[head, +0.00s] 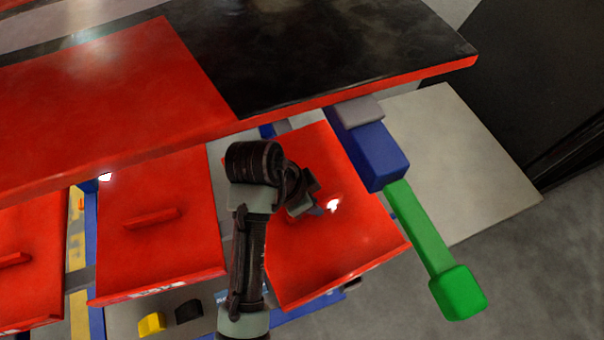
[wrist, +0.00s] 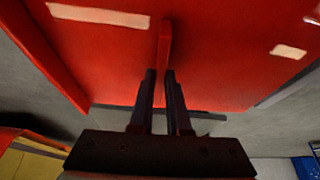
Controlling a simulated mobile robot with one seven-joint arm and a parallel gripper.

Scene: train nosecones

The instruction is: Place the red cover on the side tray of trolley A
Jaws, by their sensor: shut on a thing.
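The red cover (head: 360,239) is a flat red panel, held tilted in the middle of the head view. In the wrist view, the cover (wrist: 220,65) fills the top, with its upright handle rib (wrist: 165,45) between my fingers. My gripper (wrist: 161,76) is shut on this rib. In the head view my gripper (head: 312,200) is over the cover, and my arm hides the cover's left part. A flat grey panel (head: 470,150) lies to the right and may be the side tray. No label shows which trolley is A.
Above the cover runs a large body with a red and black top (head: 340,50). At left are a second red panel with a handle (head: 160,190) and another (head: 25,235). A blue block (head: 375,155) with a green bar (head: 425,235) juts out close right of the cover.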

